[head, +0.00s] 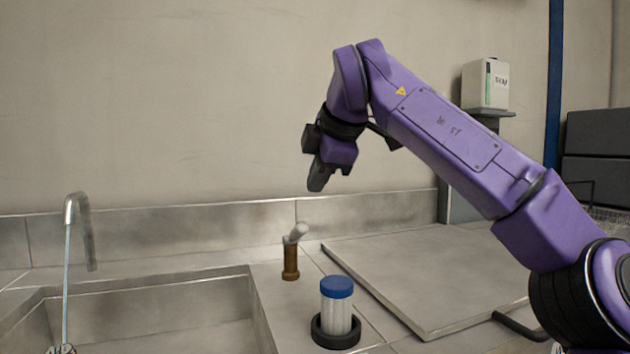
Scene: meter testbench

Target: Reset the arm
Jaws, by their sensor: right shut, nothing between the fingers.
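My right arm is purple and comes in from the right of the head view, reaching up and to the left. Its gripper (318,178) is dark, points downward and is shut with nothing in it. It hangs in the air above the counter, higher than the brown-and-white item and the blue-capped container, touching neither. My left gripper does not show.
A sink (150,312) with a running tap (80,225) is at the left. A brown-and-white fixture (291,262) and a blue-capped container (337,305) in a black ring stand beside it. A flat metal panel (430,275) lies right. A white dispenser (486,84) hangs behind.

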